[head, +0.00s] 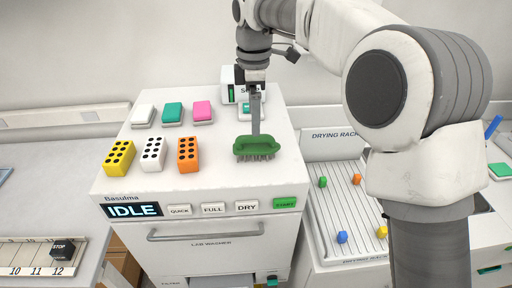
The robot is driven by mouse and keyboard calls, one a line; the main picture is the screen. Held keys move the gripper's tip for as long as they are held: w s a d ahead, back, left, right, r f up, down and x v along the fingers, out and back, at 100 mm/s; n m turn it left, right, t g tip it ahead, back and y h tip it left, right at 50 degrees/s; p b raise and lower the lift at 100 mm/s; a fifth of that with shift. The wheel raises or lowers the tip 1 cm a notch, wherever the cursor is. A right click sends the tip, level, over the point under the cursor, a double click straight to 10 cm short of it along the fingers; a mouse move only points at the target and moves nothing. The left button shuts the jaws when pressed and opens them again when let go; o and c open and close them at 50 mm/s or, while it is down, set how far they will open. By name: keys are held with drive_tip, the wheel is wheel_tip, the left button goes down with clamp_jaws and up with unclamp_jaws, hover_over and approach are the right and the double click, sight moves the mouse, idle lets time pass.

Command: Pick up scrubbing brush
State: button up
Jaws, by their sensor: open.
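The scrubbing brush (257,147) has a green body with dark bristles pointing down. It is on the right part of the white lab washer's top (222,172), near its front edge, in the head view. My gripper (256,132) points down right at the brush, with its finger reaching to the top of the green body. The jaws are open, and only one finger shows clearly from this side. I cannot tell whether the fingers touch the brush.
Yellow (119,158), white (153,154) and orange (188,154) racks with black holes stand left of the brush. White, green and pink boxes (203,112) lie behind them. A small device (232,86) stands at the back. The drying rack (345,215) is lower right.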

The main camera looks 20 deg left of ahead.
sight(257, 138)
drive_tip(key=shift+w+d+f+p, duration=0.15)
drive_tip(key=shift+f+p, duration=0.1)
drive_tip(key=shift+f, duration=1.65)
drive_tip(key=shift+s+d+f+p, duration=0.1)
drive_tip(key=shift+f+p, duration=0.1)
drive_tip(key=shift+f, duration=1.7)
clamp_jaws()
drive_tip(key=shift+r, duration=0.15)
drive_tip(key=shift+r, duration=0.5)
wheel_tip(257, 138, up, 3)
drive_tip(key=shift+w+b, duration=0.1)
drive_tip(key=shift+b, duration=0.3)
drive_tip(key=s+d+r+b, duration=0.2)
drive_tip(key=s+d+r, duration=0.3)
drive_tip(key=d, duration=0.5)
drive_tip(key=shift+d+r+b, duration=0.3)
drive_tip(key=shift+r+b, duration=0.05)
drive_tip(key=shift+r, duration=0.55)
drive_tip(key=shift+s, duration=0.1)
